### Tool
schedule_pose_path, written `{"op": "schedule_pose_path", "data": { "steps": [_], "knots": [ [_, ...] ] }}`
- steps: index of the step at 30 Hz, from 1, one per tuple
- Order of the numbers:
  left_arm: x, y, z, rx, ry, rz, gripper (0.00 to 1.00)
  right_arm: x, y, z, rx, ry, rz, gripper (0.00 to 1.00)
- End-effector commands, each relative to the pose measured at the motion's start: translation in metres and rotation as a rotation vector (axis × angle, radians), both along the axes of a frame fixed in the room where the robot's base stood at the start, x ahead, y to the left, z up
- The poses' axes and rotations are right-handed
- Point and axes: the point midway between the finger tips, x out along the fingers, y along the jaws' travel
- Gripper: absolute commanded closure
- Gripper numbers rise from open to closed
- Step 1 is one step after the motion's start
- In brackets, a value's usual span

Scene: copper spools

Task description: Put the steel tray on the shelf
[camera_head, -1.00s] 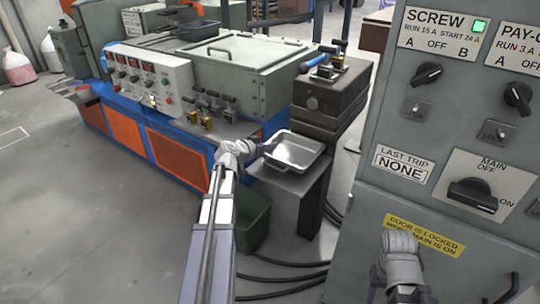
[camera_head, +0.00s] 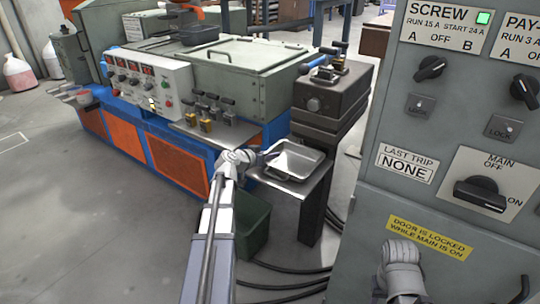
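The steel tray (camera_head: 296,160) is a shallow, shiny pan with a handle on its near side. It is over the small grey shelf (camera_head: 312,187) beside the blue machine, very close to its top or touching it; I cannot tell which. My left gripper (camera_head: 267,154) is at the tray's left rim. Its fingers are small and partly hidden, but the tray moves with it, so it appears shut on that rim. My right gripper (camera_head: 402,256) is low in front of the grey cabinet; its fingers are hidden behind the wrist.
The control cabinet (camera_head: 420,185) with knobs and labels fills the right side. A dark box with levers (camera_head: 330,95) stands behind the shelf. Brass-based toggle clamps (camera_head: 207,122) sit on the blue machine's ledge. A green bin (camera_head: 253,225) and black cables lie below. Floor at left is clear.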

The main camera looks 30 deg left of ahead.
Motion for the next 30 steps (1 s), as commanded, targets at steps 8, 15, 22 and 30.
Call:
{"op": "schedule_pose_path", "data": {
  "steps": [8, 15, 22, 30],
  "knots": [
    [-0.007, 0.001, 0.008, -0.001, 0.0, 0.001, 0.66, 0.0, 0.0, 0.008, 0.0, 0.0, -0.001, 0.5],
    [-0.053, 0.006, 0.028, -0.001, 0.0, 0.004, 0.66, 0.0, 0.001, 0.028, 0.004, 0.001, -0.002, 0.5],
    [-0.09, 0.011, 0.042, -0.001, -0.001, 0.003, 0.66, -0.001, 0.001, 0.042, 0.005, 0.003, -0.002, 0.5],
    [-0.109, 0.015, 0.049, 0.0, 0.0, 0.0, 0.66, -0.001, 0.002, 0.048, 0.007, 0.003, -0.004, 0.5]
  ]
}}
